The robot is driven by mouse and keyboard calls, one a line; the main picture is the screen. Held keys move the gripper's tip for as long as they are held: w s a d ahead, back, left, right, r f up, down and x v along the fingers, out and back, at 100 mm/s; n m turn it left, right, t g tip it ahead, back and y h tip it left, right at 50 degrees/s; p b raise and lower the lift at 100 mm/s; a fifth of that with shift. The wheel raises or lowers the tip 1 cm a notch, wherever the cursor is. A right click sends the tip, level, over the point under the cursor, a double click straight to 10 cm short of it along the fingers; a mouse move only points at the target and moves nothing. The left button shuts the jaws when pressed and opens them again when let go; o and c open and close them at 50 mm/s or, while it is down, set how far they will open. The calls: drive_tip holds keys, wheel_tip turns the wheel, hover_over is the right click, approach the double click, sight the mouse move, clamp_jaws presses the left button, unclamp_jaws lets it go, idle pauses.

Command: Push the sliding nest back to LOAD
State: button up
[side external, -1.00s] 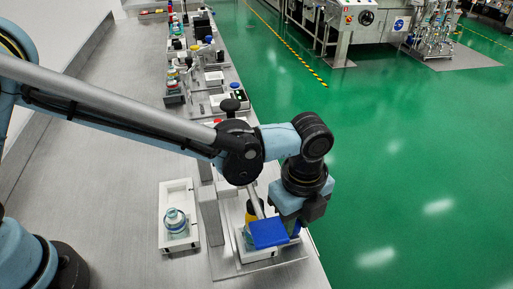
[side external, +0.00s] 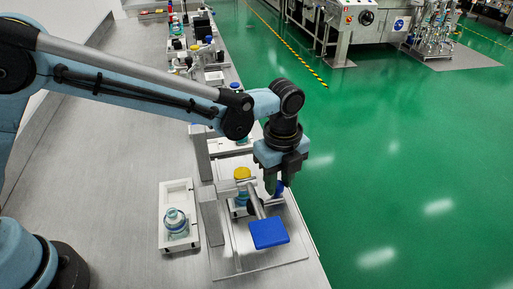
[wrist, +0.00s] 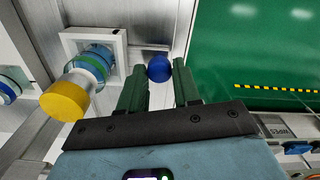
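The white sliding nest (wrist: 118,38) holds a clear bottle with a yellow cap (wrist: 65,100). In the side view this yellow-capped bottle (side external: 242,174) stands behind the metal rod and blue paddle (side external: 269,233). A blue ball knob (wrist: 160,68) sits beside the nest and also shows in the side view (side external: 280,188). My gripper (wrist: 158,75) is open, with a gap between its green fingers. The knob appears between the fingertips in the wrist view; I cannot tell whether they touch it. In the side view my gripper (side external: 274,186) is low beside the bottle.
Another clear bottle (side external: 175,222) stands in a white tray (side external: 165,196) to the left. A grey upright post (side external: 212,218) stands between that tray and the plate (side external: 265,263). Green floor lies beyond the bench's right edge.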

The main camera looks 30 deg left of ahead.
drive_tip(key=o, duration=0.3)
drive_tip(key=shift+o, duration=0.2)
wheel_tip(320, 180, up, 12)
idle(0.5)
drive_tip(key=shift+r, duration=0.1)
drive_tip(key=s+a+r+n+t+h, duration=0.1)
drive_tip(key=a+r+n+t, duration=0.15)
drive_tip(key=a+n, duration=0.3)
drive_tip(key=a+r+n+t+h, duration=0.1)
drive_tip(key=a+r+n+t, duration=0.15)
drive_tip(key=a+n, duration=0.35)
drive_tip(key=s+a+f+n+t+y, duration=0.1)
drive_tip(key=s+a+f+n, duration=0.2)
drive_tip(key=s+a+n, duration=0.2)
drive_tip(key=s+a+f+n+t+y, duration=0.1)
drive_tip(key=s+a+f+n, duration=0.2)
drive_tip(key=s+a+n, duration=0.2)
drive_tip(key=a+n, duration=0.2)
drive_tip(key=a, duration=0.1)
drive_tip(key=shift+s+a+f, duration=0.3)
drive_tip(key=shift+s+a, duration=0.05)
